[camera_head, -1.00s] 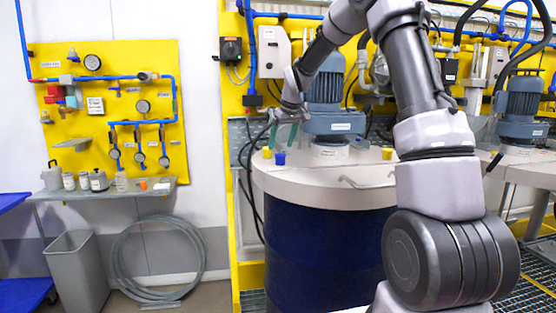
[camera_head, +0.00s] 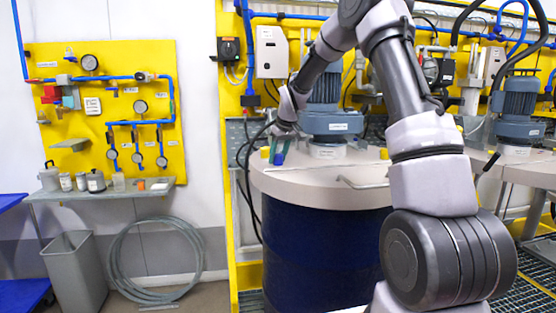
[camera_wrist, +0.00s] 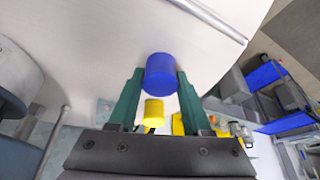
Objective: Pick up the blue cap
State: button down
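The blue cap (camera_head: 279,159) stands on the pale lid of the blue drum, near its left edge. In the wrist view the blue cap (camera_wrist: 160,74) lies between the tips of the two green fingers. My gripper (camera_head: 283,148) is lowered at the cap, its fingers on either side. In the wrist view my gripper (camera_wrist: 160,82) looks open, with the fingers close to the cap's sides. Whether they touch it is hard to tell.
A yellow cap (camera_wrist: 154,112) stands close by on the lid (camera_head: 325,186). A blue-grey motor (camera_head: 325,118) rises from the lid just right of my gripper. A lid handle (camera_head: 365,182) is nearer the front. A second yellow cap (camera_head: 384,154) sits farther right.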

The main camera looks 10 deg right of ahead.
aim_at(278, 154)
jog(key=shift+r, duration=0.1)
notch_tip(278, 154, up, 10)
jog(key=shift+f, duration=0.1)
dwell(0.4)
jog(key=shift+s, duration=0.1)
